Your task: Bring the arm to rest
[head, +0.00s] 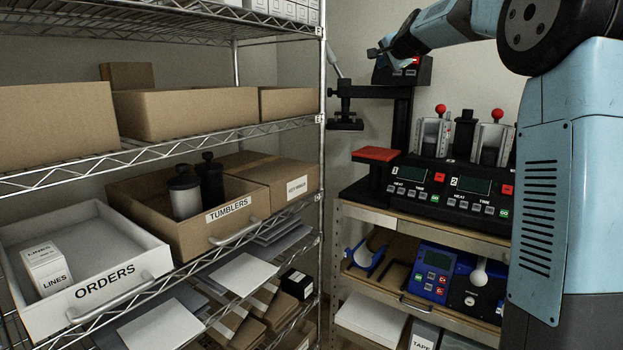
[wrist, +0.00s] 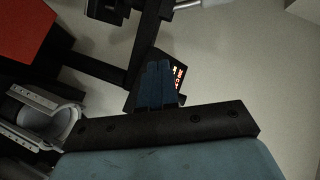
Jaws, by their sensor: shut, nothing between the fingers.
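My gripper (head: 374,52) is at the top of the head view, at the end of my raised blue arm. It is in front of or beside the black head of the tall press (head: 416,72); I cannot tell whether they touch. In the wrist view my gripper's two blue fingers (wrist: 158,68) are together with nothing between them. The lit panel of the press head (wrist: 177,76) shows just behind them.
A wire shelf on the left holds the white ORDERS drawer (head: 141,304) and the TUMBLERS box (head: 190,235). The press bench (head: 440,232) carries two mug presses with red knobs and the red pad (head: 376,154). The wall behind my gripper is bare.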

